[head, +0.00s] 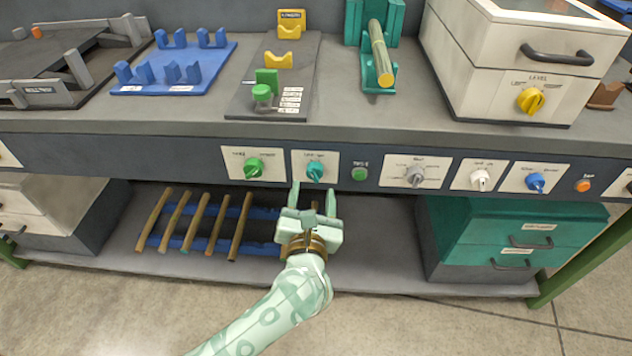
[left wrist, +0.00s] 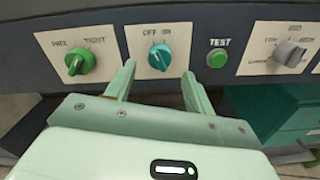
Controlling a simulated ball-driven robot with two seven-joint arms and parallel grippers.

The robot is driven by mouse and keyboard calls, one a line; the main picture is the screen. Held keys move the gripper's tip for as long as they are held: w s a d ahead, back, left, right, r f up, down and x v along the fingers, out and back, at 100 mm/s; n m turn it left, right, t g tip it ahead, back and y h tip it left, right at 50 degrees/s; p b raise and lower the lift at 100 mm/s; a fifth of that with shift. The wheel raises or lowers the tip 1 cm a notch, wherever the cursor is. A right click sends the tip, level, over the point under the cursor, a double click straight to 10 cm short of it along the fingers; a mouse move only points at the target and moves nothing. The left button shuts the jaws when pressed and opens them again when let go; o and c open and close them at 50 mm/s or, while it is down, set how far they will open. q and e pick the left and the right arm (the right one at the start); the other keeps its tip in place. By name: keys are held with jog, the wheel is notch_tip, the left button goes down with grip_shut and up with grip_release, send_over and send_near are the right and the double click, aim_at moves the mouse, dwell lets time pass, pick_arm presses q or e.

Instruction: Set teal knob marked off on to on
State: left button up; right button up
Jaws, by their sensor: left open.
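The teal knob (head: 315,171) sits on a white plate on the bench's front panel. In the left wrist view the teal knob (left wrist: 159,55) has the words OFF and ON above it, OFF on the left and ON on the right. Its grip bar looks tilted, but I cannot tell for sure which word it points at. My left gripper (head: 313,189) is open and empty just in front of and slightly below the knob. In the left wrist view the fingertips of my left gripper (left wrist: 158,70) are on either side of the knob, apart from it. My right gripper is not in view.
A green knob (head: 253,168) is left of the teal one, and a green TEST button (head: 359,174) is right of it. Further right are a grey knob (head: 415,176) and a blue knob (head: 535,182). Wooden rods (head: 198,222) lie on the lower shelf.

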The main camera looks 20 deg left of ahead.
aim_at(314, 178)
pick_arm(q)
jog(key=b+x, duration=0.1)
jog(key=x, duration=0.3)
jog(key=shift+f, duration=0.1)
jog(key=shift+w+a, duration=0.1)
jog(key=shift+w, duration=0.2)
jog(key=c, duration=1)
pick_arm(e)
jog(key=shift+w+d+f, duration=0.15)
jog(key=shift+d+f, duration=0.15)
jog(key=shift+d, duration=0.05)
